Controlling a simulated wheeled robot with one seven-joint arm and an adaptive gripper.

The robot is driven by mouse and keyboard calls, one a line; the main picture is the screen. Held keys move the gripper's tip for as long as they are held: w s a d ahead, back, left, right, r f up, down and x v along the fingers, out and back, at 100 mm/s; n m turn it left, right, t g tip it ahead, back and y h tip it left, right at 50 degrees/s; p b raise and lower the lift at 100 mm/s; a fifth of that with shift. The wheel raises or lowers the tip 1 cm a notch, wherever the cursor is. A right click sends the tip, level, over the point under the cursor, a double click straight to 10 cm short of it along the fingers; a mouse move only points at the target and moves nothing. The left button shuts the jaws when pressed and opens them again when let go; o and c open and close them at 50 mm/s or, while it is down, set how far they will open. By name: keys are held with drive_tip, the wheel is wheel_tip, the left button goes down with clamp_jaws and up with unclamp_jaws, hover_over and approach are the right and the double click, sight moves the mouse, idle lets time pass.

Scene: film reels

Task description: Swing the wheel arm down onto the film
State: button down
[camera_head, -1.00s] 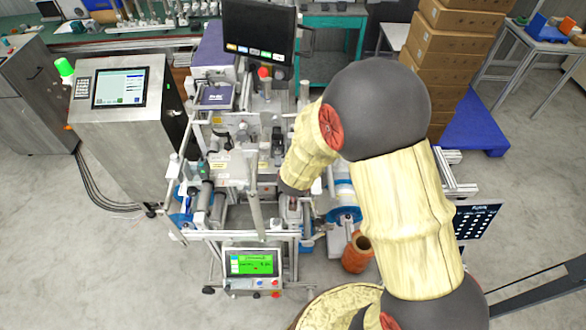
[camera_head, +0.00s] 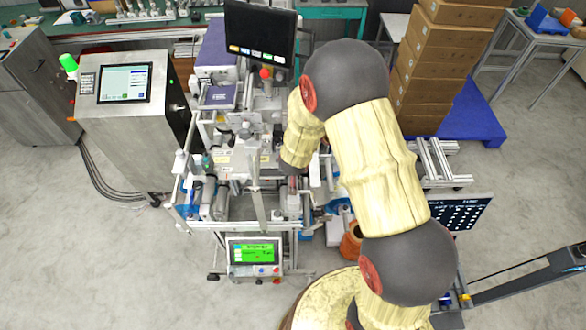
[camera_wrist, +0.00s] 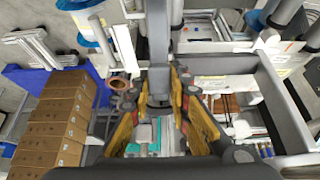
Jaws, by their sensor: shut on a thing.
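The wheel arm appears to be the grey bar (camera_wrist: 157,35) running down the middle of the wrist view to a dark rounded end. My gripper (camera_wrist: 158,97), with yellow and dark fingers, is closed around that end. In the head view my gripper (camera_head: 291,172) is over the right half of the machine, its fingers mostly hidden by my wrist. The wheel arm cannot be made out there. A reel with a blue rim and white roll (camera_wrist: 88,30) stands at the upper left of the wrist view. I cannot clearly tell the film strip or whether the arm touches it.
The film machine (camera_head: 235,160) has a monitor (camera_head: 259,35) above and a green-screen panel (camera_head: 254,250) in front. A steel cabinet (camera_head: 125,125) stands left, stacked cardboard boxes (camera_head: 425,85) right. Metal frame bars (camera_wrist: 275,85) are close to my gripper. The floor at left front is clear.

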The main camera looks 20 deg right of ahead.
drive_tip(key=c, duration=1.7)
unclamp_jaws()
drive_tip(key=shift+o, duration=0.3)
drive_tip(key=v, duration=1.2)
drive_tip(key=shift+w, duration=0.1)
